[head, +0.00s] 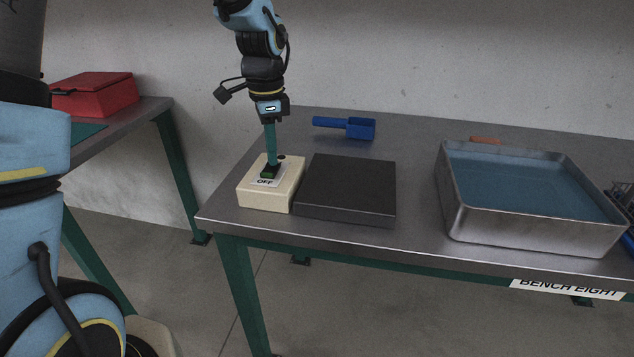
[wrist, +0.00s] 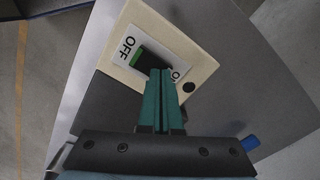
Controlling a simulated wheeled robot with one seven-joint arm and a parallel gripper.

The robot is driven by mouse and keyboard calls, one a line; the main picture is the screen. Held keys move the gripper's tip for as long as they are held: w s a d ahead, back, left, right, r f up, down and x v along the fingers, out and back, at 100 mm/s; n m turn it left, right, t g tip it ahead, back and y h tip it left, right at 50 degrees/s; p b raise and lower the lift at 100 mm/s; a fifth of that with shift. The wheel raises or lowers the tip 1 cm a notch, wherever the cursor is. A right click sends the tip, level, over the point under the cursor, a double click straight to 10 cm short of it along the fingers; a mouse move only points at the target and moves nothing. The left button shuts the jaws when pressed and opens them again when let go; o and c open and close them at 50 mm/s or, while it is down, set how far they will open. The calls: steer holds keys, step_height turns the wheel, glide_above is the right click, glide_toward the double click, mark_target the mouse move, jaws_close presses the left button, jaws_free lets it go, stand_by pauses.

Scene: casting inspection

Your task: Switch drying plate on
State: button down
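The drying plate (head: 346,188) is a flat dark slab on the bench, joined on its left by a cream switch box (head: 264,198). The box also shows in the wrist view (wrist: 196,56). It carries a white label reading OFF, a dark rocker switch with a green end (wrist: 137,57) and a round black spot. My gripper (head: 270,165) points down over the rocker, its green fingers together with nothing seen between them. In the wrist view the fingertips (wrist: 159,72) are at the rocker's end away from the OFF word, covering part of the other label word. I cannot tell whether they touch it.
A blue scoop-like tool (head: 346,128) lies behind the plate. A metal tray with blue contents (head: 447,195) stands to the right, with an orange-brown item (head: 485,140) behind it. A red box (head: 95,95) sits on another table at left. Bench space between plate and tray is clear.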

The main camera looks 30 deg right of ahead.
step_height(320, 180, up, 7)
steer(key=p, duration=0.6)
stand_by(0.4)
stand_by(0.3)
steer(key=shift+a, duration=0.25)
steer(key=s+a+n, duration=0.2)
steer(key=a+n, duration=0.7)
steer(key=a, duration=0.6)
steer(key=s+a+n+t, duration=0.1)
steer(key=s+a+n, duration=0.1)
steer(key=a+n, duration=0.8)
steer(key=a, duration=0.4)
steer(key=shift+a+f+n+t, duration=0.3)
steer(key=shift+a+f, duration=0.05)
